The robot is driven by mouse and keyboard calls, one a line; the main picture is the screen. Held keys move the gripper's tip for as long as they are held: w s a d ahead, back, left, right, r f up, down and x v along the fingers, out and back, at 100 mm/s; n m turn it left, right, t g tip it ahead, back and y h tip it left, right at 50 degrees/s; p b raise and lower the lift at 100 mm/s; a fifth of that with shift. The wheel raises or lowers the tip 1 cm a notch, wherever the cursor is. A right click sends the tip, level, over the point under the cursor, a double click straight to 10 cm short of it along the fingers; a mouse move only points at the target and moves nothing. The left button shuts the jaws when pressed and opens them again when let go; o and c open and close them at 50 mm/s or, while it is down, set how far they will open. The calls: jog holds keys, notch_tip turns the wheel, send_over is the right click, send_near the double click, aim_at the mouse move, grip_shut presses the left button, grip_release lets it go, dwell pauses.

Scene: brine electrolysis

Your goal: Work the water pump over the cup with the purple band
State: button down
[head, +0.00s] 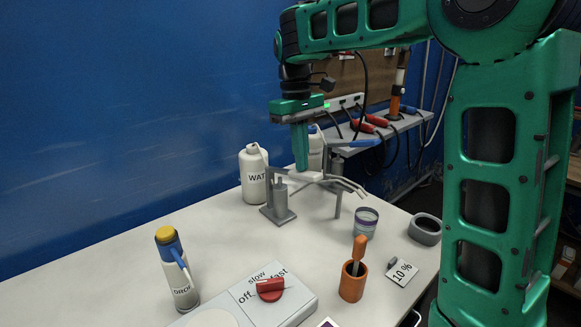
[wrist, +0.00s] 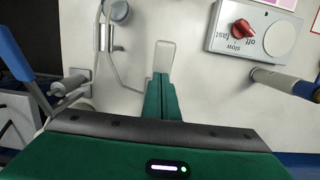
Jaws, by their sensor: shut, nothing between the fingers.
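My gripper (head: 302,168) is shut and empty, its green fingers pointing straight down. The fingertips are at or just above a pale flat plate (head: 306,177) on the grey pump stand; I cannot tell if they touch. In the wrist view my fingers (wrist: 163,80) end at this translucent plate (wrist: 163,56). The white WATER bottle (head: 252,178) stands behind and left of the pump.
A stirrer plate with a red knob (head: 270,289), a DROP bottle (head: 178,270), an orange holder (head: 352,284) and a 10 % card (head: 401,273) are nearer the front. A grey container (head: 425,230) stands right of the cup. A shelf with cables (head: 385,126) is behind.

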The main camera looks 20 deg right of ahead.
aim_at(303, 178)
dwell(1.4)
jog(key=shift+f, duration=0.1)
dwell(2.0)
jog(key=f, duration=0.5)
jog(key=shift+s+d, duration=0.15)
jog(key=shift+s, duration=0.25)
jog(key=shift+w+r, duration=0.2)
jog(key=shift+r, duration=1.15)
jog(key=shift+w+r, duration=0.15)
jog(key=shift+r, duration=1.15)
jog(key=shift+w+a+r, duration=0.2)
jog(key=shift+w+r, duration=0.15)
jog(key=shift+r, duration=0.6)
jog(key=shift+w+a+r, duration=0.2)
jog(key=shift+w+r, duration=0.15)
jog(key=shift+r, duration=0.55)
jog(key=shift+w+a+r, duration=0.2)
jog(key=shift+w+r, duration=0.15)
jog(key=shift+r, duration=0.6)
